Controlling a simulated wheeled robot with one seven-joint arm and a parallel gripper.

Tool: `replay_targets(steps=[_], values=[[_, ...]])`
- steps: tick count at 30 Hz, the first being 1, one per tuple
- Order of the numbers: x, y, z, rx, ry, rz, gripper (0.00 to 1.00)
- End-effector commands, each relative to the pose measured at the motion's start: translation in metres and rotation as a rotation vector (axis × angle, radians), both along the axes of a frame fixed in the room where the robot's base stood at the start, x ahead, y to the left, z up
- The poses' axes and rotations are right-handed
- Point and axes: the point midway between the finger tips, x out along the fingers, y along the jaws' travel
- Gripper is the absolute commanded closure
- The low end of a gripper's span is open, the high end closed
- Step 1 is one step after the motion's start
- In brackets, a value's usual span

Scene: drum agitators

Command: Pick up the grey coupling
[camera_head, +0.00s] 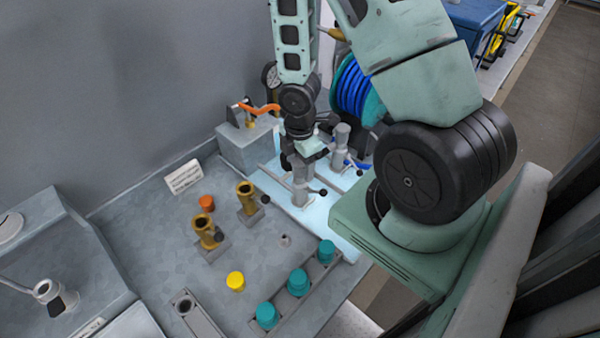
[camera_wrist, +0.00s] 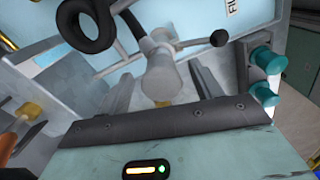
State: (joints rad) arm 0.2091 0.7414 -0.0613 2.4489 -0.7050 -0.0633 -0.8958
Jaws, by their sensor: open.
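A grey cylindrical fitting (camera_head: 301,188) with a side lever and black ball stands upright on the pale lit plate. It may be the grey coupling. My gripper (camera_head: 305,153) points down right above it. In the wrist view the grey fitting (camera_wrist: 161,76) lies between the two parted fingers of my gripper (camera_wrist: 160,88); I cannot tell if either finger touches it. A similar grey fitting (camera_head: 341,140) stands behind to the right. A small grey piece (camera_head: 285,240) sits on the bench nearer the front.
Two brass fittings (camera_head: 246,198) stand to the left, with an orange cap (camera_head: 206,202) and a yellow cap (camera_head: 235,281) near them. Teal caps (camera_head: 298,282) sit in a rack in front. A grey box (camera_head: 247,147) and blue hose reel (camera_head: 352,88) are behind.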

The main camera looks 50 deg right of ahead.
Motion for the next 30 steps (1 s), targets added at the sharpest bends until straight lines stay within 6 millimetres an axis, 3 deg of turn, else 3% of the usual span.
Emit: replay_targets(steps=[9, 19, 20, 26, 30], values=[[-0.002, 0.002, -0.033, 0.0, 0.004, 0.002, 0.36], [-0.001, 0.002, -0.038, 0.0, 0.0, 0.001, 0.36], [-0.001, 0.002, -0.038, 0.0, 0.0, 0.001, 0.38], [-0.001, 0.002, -0.038, 0.0, 0.0, 0.001, 0.94], [-0.001, 0.002, -0.038, 0.0, 0.0, 0.001, 0.96]])
